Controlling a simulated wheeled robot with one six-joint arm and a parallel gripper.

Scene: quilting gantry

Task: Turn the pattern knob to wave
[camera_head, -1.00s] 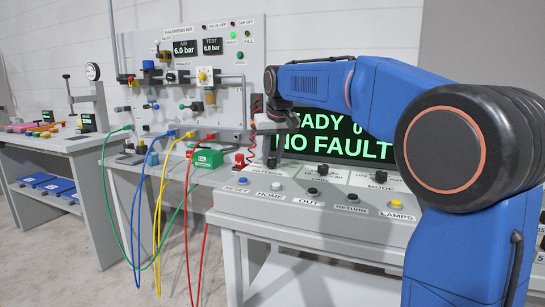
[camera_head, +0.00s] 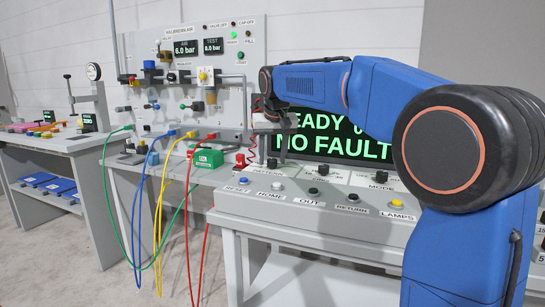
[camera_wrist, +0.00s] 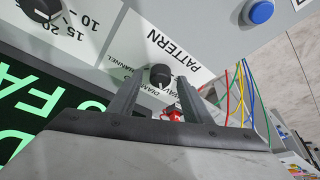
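The pattern knob (camera_wrist: 160,77) is small, round and black, on a white plate marked PATTERN. The wording around it includes DIAMOND, CHANNEL and a partly covered label that seems to read WAVE. A pale pointer mark shows on the knob's lower side in the wrist view, but I cannot tell which label it points to. My gripper (camera_wrist: 160,84) is open, with one finger on each side of the knob and gaps visible. In the head view the knob (camera_head: 271,163) is just below my gripper (camera_head: 268,145), on the console's back left.
The console (camera_head: 290,212) carries a front row of buttons, including blue RESET (camera_head: 243,180) and yellow LAMPS (camera_head: 396,204). The MODE knob (camera_head: 382,176) is to the right. The screen (camera_head: 335,148) behind reads NO FAULT. A red emergency-style knob (camera_head: 240,160) and coloured hoses are at left.

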